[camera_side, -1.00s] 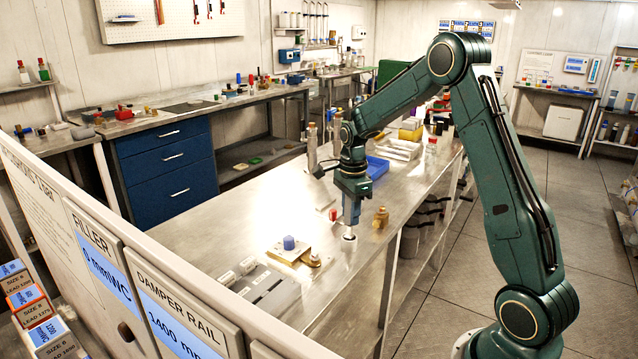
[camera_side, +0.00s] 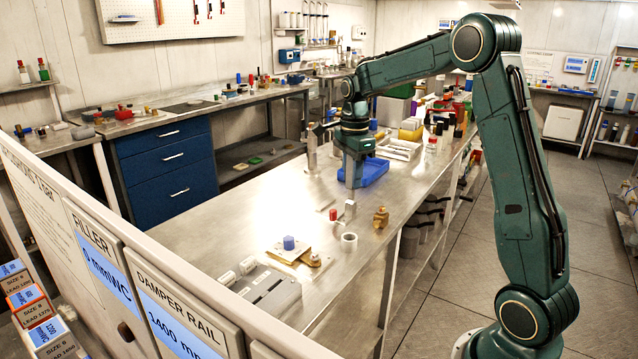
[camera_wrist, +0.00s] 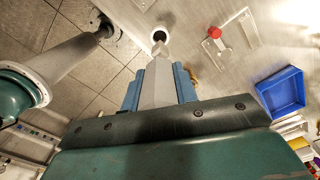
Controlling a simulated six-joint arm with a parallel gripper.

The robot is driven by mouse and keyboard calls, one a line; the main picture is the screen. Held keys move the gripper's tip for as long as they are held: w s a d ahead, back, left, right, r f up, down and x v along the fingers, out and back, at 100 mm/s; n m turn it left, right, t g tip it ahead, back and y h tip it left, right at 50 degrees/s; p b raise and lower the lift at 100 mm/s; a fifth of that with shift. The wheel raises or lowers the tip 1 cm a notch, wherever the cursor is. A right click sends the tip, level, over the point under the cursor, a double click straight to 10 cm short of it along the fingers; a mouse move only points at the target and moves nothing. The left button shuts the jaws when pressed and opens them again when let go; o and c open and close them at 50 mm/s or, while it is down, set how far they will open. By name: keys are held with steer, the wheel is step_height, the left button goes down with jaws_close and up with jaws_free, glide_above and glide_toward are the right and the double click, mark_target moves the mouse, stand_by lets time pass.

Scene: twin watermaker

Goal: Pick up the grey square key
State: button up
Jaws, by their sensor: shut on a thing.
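My gripper (camera_side: 354,180) is above the bench, with its blue fingers shut on the grey square key (camera_side: 350,210). The key hangs below the fingers in the side view. In the wrist view, the key (camera_wrist: 158,84) is a grey block between the fingers, with a narrower square end beyond the fingertips. A short white ring-shaped holder (camera_side: 349,242) stands open and empty on the bench below the key. It also shows near the key's end in the wrist view (camera_wrist: 159,34).
A brass fitting (camera_side: 381,218) stands to the right of the key. A red-topped piece (camera_side: 333,214) is to the left. A plate with a blue knob (camera_side: 289,243) lies nearer the camera. A blue tray (camera_side: 375,171) is behind the gripper.

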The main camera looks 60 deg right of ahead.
step_height(320, 180, up, 10)
steer(key=shift+f, duration=0.1)
stand_by(0.6)
steer(key=shift+o, duration=1.1)
jaws_close()
steer(key=shift+w+a+f, duration=0.25)
steer(key=shift+a+f, duration=0.15)
steer(key=shift+f, duration=0.05)
steer(key=w+a+f, duration=0.2)
steer(key=a+f, duration=0.8)
steer(key=shift+w+a+f, duration=0.15)
steer(key=shift+w+f, duration=0.05)
steer(key=shift+w, duration=0.2)
steer(key=shift+f, duration=0.25)
steer(key=shift+f, duration=1.65)
